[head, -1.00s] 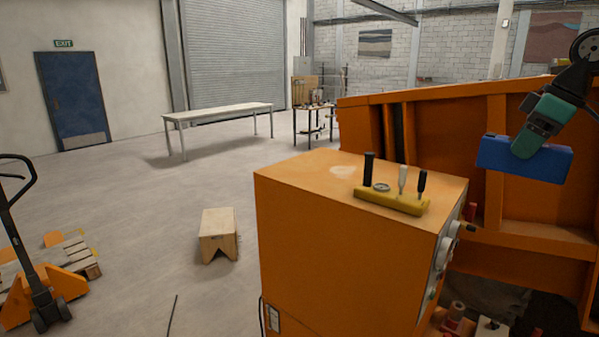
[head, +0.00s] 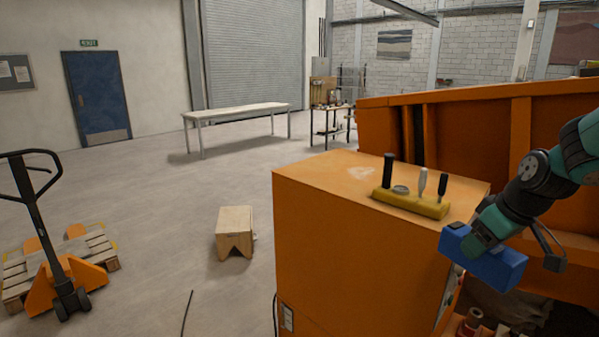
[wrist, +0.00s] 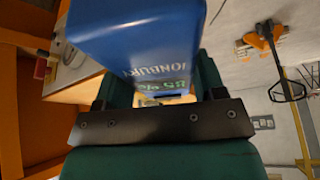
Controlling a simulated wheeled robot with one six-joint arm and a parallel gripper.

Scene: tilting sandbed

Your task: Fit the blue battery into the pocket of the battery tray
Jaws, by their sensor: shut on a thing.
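The blue battery (head: 488,259) is a box-shaped block held in my gripper (head: 484,238) at the right of the head view. It hangs in front of the right side of the orange cabinet, below the level of the yellow lever panel. In the wrist view the blue battery (wrist: 135,38) fills the upper middle, with part of its printed lettering showing. My gripper (wrist: 155,92) is shut on it. I cannot make out the battery tray or its pocket in either view.
The orange cabinet (head: 350,250) carries a yellow lever panel (head: 410,202) with upright levers close to the battery. The orange sandbed wall (head: 470,130) stands behind my arm. A wooden stool (head: 234,230) and pallet jack (head: 60,250) stand left; floor between is open.

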